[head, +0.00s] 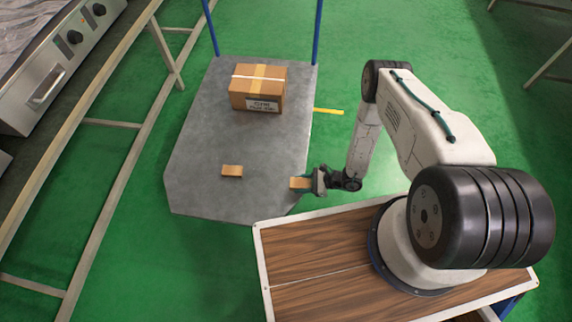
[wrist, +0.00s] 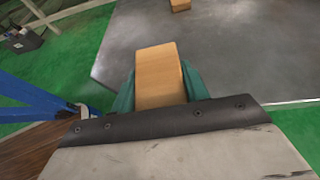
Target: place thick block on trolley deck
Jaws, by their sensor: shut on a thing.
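A wooden block (head: 299,183) is held in my gripper (head: 312,183) at the right edge of the trolley deck (head: 200,135). The same block (wrist: 159,76) shows in the wrist view between the green fingers, which are shut on it. The grey deck (wrist: 225,60) lies beyond and below it there. A second wooden block (head: 232,171) lies on the deck, left of my gripper; it also shows at the top of the wrist view (wrist: 180,5). I cannot tell exactly how high the held block is above the deck.
A taped cardboard box (head: 258,88) sits on the far part of the deck. Blue posts (head: 318,32) rise at the deck's far end. A metal rail frame (head: 110,123) and a steel appliance (head: 55,60) stand at left. The deck's middle is clear.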

